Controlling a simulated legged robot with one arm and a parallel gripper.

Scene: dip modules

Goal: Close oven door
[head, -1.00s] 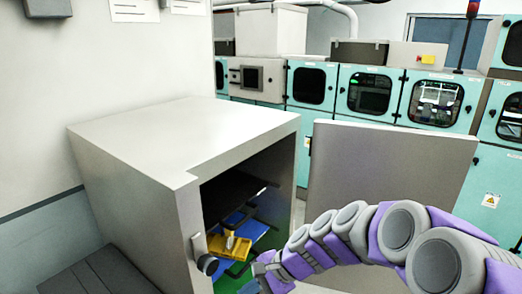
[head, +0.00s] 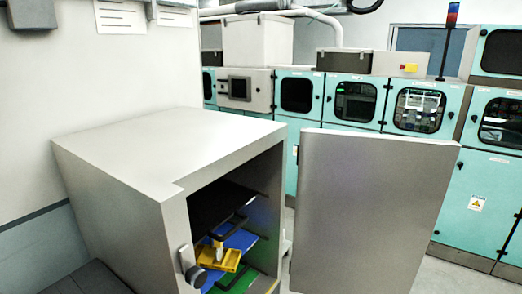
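The oven is a light grey box (head: 165,143) at the left of the head view. Its front is open, and its inside shows in shadow. The oven door (head: 368,215) is a flat grey panel. It stands wide open to the right of the opening. Inside, a yellow piece (head: 218,259) rests on blue and green items (head: 240,240). My gripper and arm are out of the picture.
Teal machine cabinets (head: 480,205) with dark windows line the back. A white wall (head: 100,75) is at the left, with a dark grey surface (head: 85,280) below. Pale floor (head: 455,277) shows at the lower right, beyond the door.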

